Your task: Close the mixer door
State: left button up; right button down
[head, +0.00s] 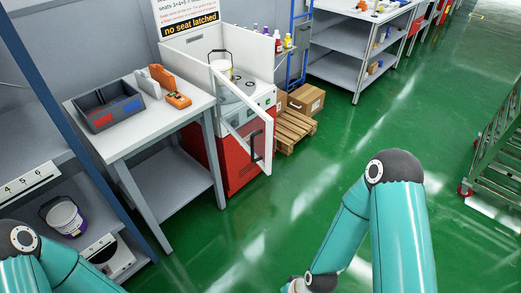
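The mixer (228,165) is a red and white machine beside the grey table, with a white top. Its door (240,108) is a white-framed panel with a dark handle (256,144). The door stands open, swung out from the front of the machine. A white bucket (221,66) with a dark raised handle sits inside the mixer's top. My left arm shows at the lower left and my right arm at the lower right, both teal. Both grippers are outside the picture, and neither arm touches the door.
A grey table (150,130) left of the mixer holds a dark divided bin (108,110) and an orange tool (177,100). A wooden pallet (293,132) with cardboard boxes (306,98) stands behind the mixer. Green floor (310,185) in front is clear. A metal cart (497,140) stands right.

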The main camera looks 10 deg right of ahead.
aim_at(266, 167)
jog(key=u, duration=0.1)
jog(key=i, duration=1)
jog(key=z, duration=0.1)
